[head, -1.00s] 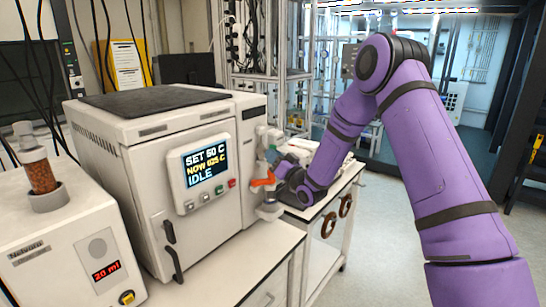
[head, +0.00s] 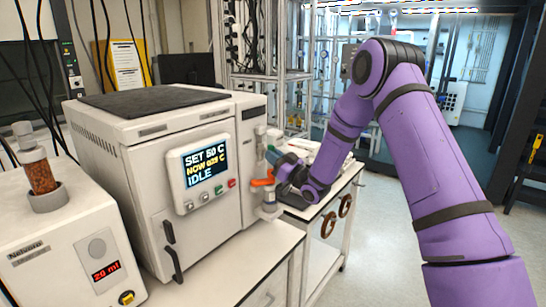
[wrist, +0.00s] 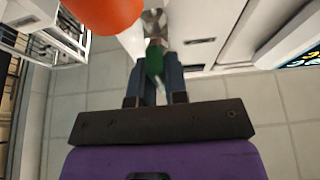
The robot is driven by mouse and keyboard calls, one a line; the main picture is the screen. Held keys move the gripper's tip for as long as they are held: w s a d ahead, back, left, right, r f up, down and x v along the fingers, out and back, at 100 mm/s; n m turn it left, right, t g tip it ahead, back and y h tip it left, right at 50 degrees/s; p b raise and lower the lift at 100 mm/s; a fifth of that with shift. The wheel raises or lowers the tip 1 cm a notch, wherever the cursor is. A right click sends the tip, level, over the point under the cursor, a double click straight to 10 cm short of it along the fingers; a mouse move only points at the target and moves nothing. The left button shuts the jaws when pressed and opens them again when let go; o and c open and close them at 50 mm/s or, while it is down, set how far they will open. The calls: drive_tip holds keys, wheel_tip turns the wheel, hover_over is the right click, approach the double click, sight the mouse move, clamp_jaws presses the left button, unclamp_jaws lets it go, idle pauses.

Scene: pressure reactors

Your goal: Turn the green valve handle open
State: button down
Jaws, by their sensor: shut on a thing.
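The green valve handle (wrist: 154,60) shows in the wrist view between the two fingers of my gripper (wrist: 155,82), which is shut on it. In the head view a small green part of the handle (head: 271,153) shows beside the pale vertical valve pipe on the right side of the white reactor; my gripper (head: 277,160) is there and hides much of it. An orange handle (head: 263,182) sits lower on the same pipe, and it also shows large at the top of the wrist view (wrist: 100,14).
The white reactor (head: 130,140) has a display reading "SET 50 C" and "IDLE". A dispenser reading "20 ml" (head: 80,260) stands at the left. Two brown handwheels (head: 328,225) are on the bench side at the right. The floor (head: 385,240) to the right is clear.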

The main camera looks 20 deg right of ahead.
drive_tip(key=shift+f, duration=0.1)
drive_tip(key=c, duration=1.1)
unclamp_jaws()
drive_tip(key=shift+c, duration=0.2)
drive_tip(key=v, duration=1)
drive_tip(key=shift+s+d, duration=0.25)
drive_tip(key=shift+d, duration=0.05)
drive_tip(key=shift+f, duration=0.1)
